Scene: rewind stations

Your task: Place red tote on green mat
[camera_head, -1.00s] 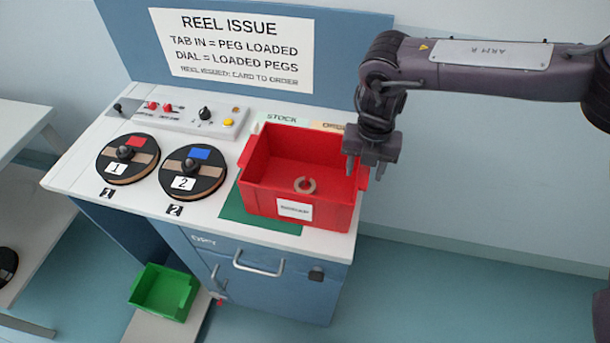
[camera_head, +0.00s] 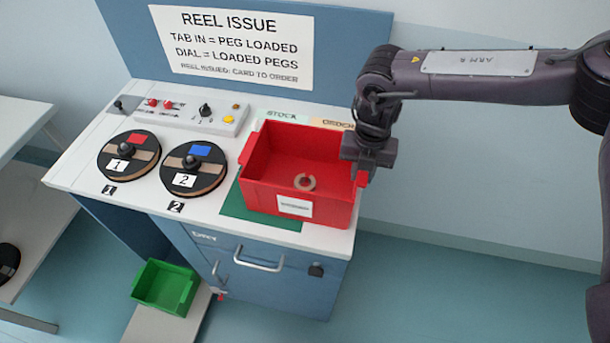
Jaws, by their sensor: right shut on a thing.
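My left gripper is not in view.
Two black reels, reel 1 (camera_head: 145,148) and reel 2 (camera_head: 206,172), lie left of the tote. A control panel (camera_head: 190,116) with knobs is behind them. The back board (camera_head: 340,50) rises behind the counter. A green bin (camera_head: 165,287) sits low at the front left.

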